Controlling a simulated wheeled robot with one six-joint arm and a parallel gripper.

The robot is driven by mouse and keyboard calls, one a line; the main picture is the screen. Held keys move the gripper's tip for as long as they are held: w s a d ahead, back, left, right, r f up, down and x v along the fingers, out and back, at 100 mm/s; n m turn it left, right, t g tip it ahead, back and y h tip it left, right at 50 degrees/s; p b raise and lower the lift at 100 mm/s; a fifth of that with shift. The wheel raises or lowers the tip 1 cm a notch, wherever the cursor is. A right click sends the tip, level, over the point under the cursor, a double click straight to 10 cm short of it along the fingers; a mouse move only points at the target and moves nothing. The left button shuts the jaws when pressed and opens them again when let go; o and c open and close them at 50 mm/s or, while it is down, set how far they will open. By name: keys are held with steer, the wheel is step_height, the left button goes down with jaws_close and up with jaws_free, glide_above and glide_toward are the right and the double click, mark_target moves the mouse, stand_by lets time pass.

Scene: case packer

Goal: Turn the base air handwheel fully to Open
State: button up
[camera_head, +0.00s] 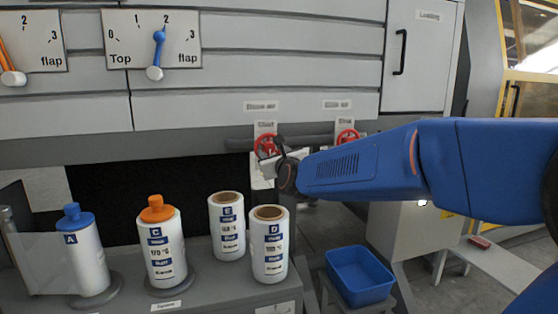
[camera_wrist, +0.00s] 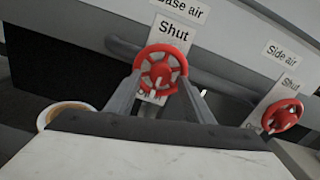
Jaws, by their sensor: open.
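The base air handwheel is a red spoked wheel (camera_wrist: 161,51), under a "Base air" label and a "Shut" plate, in the middle of the wrist view. In the head view its red rim (camera_head: 264,141) shows just beyond my gripper (camera_head: 275,160), which hides part of it. In the wrist view my gripper (camera_wrist: 160,84) is open, with one finger on each side of the wheel's lower part. I cannot tell whether the fingers touch the rim. A lower plate (camera_wrist: 152,98) is partly covered by the wheel, and its word is not fully readable.
A second red handwheel (camera_wrist: 282,115), labelled "Side air", sits close on the right. A dark rail (camera_wrist: 205,79) runs behind the wheels. Bottles and canisters (camera_head: 163,245) stand on a grey bench (camera_head: 220,291) at lower left. A blue bin (camera_head: 360,275) is below.

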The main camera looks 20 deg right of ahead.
steer(key=s, duration=1.7)
steer(key=s+a+f+n+g+y, duration=0.1)
steer(key=s+f+n+g+y, duration=0.15)
steer(key=s+f+n, duration=0.55)
steer(key=s+f+n+g+y, duration=0.1)
steer(key=f+n+g, duration=0.35)
steer(key=n, duration=0.65)
steer(key=s+d+f+n+g+h, duration=0.1)
steer(key=s+d+f+n+g, duration=0.2)
steer(key=s+f+n, duration=0.3)
steer(key=s+d+f+n+g+h, duration=0.2)
steer(key=s+d+f+n, duration=0.3)
steer(key=s, duration=0.6)
steer(key=f+n+g, duration=0.1)
steer(key=f+n, duration=0.1)
steer(key=n, duration=0.1)
steer(key=shift+n, duration=0.3)
